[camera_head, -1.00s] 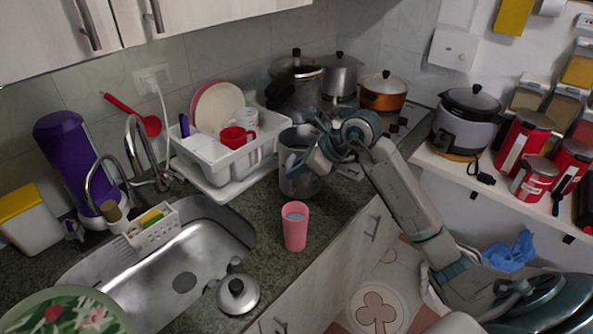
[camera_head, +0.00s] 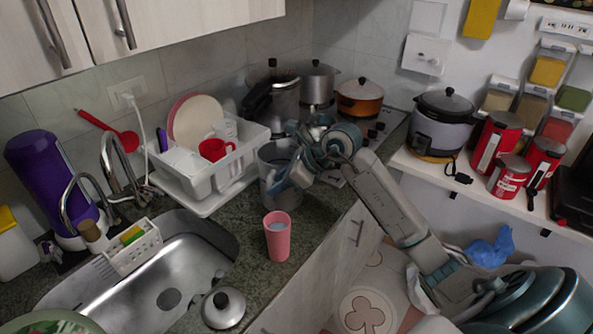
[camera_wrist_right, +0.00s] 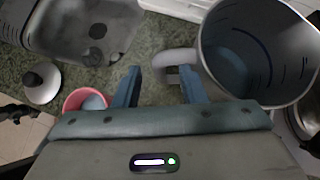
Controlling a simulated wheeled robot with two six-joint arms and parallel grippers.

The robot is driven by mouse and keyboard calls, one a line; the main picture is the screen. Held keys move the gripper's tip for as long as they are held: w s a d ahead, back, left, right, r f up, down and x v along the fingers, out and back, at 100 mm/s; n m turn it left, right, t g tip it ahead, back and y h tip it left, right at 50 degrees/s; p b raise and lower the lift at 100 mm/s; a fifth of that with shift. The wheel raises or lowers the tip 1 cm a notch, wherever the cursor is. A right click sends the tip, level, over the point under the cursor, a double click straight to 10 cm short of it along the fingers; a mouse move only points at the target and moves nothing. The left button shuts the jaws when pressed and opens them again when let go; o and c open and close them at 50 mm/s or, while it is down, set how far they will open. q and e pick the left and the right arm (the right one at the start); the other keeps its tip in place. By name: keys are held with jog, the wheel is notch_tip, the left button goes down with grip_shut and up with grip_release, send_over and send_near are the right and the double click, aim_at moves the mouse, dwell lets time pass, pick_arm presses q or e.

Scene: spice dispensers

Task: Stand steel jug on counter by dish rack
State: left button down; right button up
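The steel jug (camera_head: 269,176) stands upright on the dark counter (camera_head: 235,235), close to the right side of the white dish rack (camera_head: 222,178). My right gripper (camera_head: 291,174) is at the jug's right front side and partly covers it. In the right wrist view, the jug (camera_wrist_right: 255,50) shows its open mouth, and its handle (camera_wrist_right: 172,60) points towards the gripper. The two fingers of my right gripper (camera_wrist_right: 160,88) are spread apart, with the handle's end just beyond and between them, nearer the right finger. Whether they touch is unclear. My left gripper is out of view.
A pink cup (camera_head: 278,240) stands in front of the jug near the counter edge. The sink (camera_head: 165,275) and a lidded steel item (camera_head: 223,307) are to the left. Pots (camera_head: 360,97) stand behind the jug. Some counter is clear between cup and rack.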

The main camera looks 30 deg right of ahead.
jog(key=b+v, duration=0.3)
jog(key=v, duration=0.8)
jog(key=shift+s, duration=0.1)
dwell(0.5)
dwell(1.0)
